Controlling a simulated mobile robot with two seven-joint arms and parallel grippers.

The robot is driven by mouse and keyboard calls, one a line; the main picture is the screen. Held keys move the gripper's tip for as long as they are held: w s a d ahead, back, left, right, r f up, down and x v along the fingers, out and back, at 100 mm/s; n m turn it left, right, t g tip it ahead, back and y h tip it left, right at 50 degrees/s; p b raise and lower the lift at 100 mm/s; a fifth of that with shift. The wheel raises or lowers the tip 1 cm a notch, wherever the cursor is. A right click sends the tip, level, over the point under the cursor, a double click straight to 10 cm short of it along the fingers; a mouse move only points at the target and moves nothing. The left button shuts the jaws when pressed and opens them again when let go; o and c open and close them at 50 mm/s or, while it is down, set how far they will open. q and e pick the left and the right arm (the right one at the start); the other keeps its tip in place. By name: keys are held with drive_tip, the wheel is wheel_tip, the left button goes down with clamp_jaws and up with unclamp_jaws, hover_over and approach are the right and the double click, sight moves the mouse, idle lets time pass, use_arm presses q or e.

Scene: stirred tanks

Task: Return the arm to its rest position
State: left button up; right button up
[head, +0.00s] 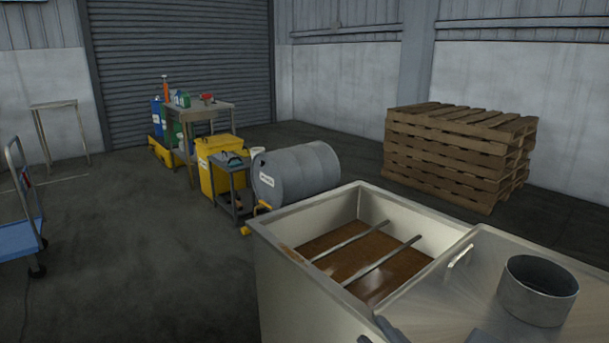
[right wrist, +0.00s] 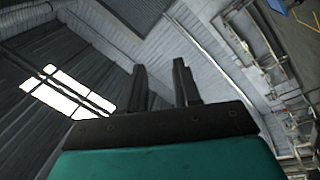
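My right gripper (right wrist: 160,68) shows in the right wrist view with its two dark fingers apart and nothing between them. It points up toward the roof and wall of the hall. In the head view, only small dark parts of the right gripper (head: 376,333) show at the bottom edge, in front of the metal tank. The steel tank (head: 285,262) is open on its left part, with brown liquid and two bars inside. My left gripper is in neither view.
The tank's lid (head: 450,300) carries a round metal collar (head: 538,290) and a handle. A blue cart (head: 15,238) stands left; floor between is clear.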

drive_tip(key=s+d+f+m+g+h, duration=0.25)
drive_tip(key=s+f+m+h, duration=0.2)
drive_tip(key=f+m, duration=0.3)
drive_tip(key=s+d+f+m+g+h, duration=0.1)
drive_tip(key=s+f+m+g+h, duration=0.2)
drive_tip(key=s+f+m, duration=0.4)
use_arm(q)
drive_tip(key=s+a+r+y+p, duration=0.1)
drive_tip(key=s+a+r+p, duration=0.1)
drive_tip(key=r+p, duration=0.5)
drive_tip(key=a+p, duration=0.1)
drive_tip(key=p, duration=0.4)
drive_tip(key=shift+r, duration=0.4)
use_arm(e)
wheel_tip(320, 180, up, 6)
drive_tip(key=s+d+h, duration=0.1)
drive_tip(key=d, duration=0.1)
drive_tip(key=shift+d+f+g, duration=0.25)
drive_tip(key=shift+d+g, duration=0.1)
drive_tip(key=shift+g, duration=0.1)
